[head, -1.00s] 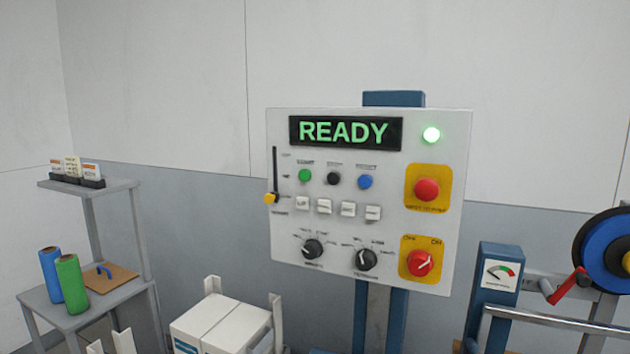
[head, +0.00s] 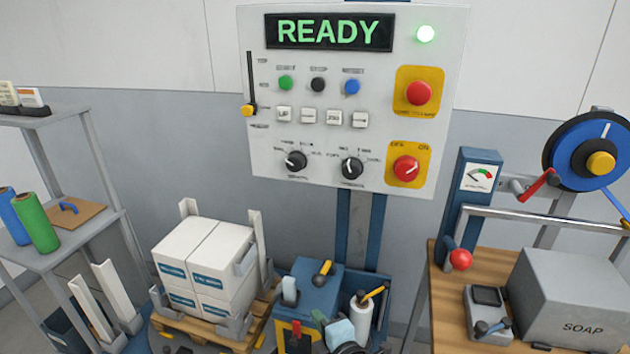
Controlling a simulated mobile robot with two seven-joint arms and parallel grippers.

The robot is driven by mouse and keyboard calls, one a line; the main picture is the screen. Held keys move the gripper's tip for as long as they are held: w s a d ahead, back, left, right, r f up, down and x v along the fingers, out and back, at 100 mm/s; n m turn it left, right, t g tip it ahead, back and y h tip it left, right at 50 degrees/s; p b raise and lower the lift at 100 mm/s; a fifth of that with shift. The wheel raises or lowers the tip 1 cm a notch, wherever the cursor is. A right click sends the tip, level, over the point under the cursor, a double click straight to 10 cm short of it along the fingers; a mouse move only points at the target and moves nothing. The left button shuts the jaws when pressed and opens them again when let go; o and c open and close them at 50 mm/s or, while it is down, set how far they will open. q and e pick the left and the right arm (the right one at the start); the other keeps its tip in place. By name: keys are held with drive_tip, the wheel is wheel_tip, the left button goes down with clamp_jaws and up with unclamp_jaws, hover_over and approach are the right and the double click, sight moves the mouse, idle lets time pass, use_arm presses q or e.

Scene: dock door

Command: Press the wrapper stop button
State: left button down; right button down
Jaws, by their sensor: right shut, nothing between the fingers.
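The control panel (head: 225,20) hangs on a blue post, and its display (head: 330,32) reads READY in green. In its upper button row, a black button (head: 318,84) sits under a label that reads STOP, between a green button (head: 286,83) and a blue button (head: 352,87). A large red mushroom button (head: 418,93) on a yellow plate is at the right. My right gripper (head: 352,348) seems to be the dark shape cut off by the bottom edge, well below the panel and apart from it. It is shut and empty. My left gripper does not show.
The panel also has a lit green lamp (head: 425,34), white keys, two black knobs and a red rotary switch (head: 406,169). Below stand stacked cartons (head: 205,250) on a pallet and a blue tool box (head: 310,290). A wooden bench (head: 450,325) with a grey SOAP box (head: 575,300) is at right.

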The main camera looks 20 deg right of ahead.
sight(318, 85)
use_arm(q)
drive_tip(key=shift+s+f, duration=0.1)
use_arm(e)
drive_tip(key=w+r+n+t+h, duration=0.1)
drive_tip(key=w+r+n+t, duration=0.2)
drive_tip(key=r, duration=1.1)
drive_tip(key=w+r+n+t+h, duration=0.1)
drive_tip(key=w+r+n+t, duration=0.2)
drive_tip(key=r+n, duration=0.5)
drive_tip(key=w+r+n+t+h, duration=0.1)
drive_tip(key=w+r+n+t, duration=0.3)
drive_tip(key=r, duration=1.6)
drive_tip(key=shift+a+n, duration=0.2)
drive_tip(key=shift+n, duration=0.6)
drive_tip(key=shift+w, duration=0.1)
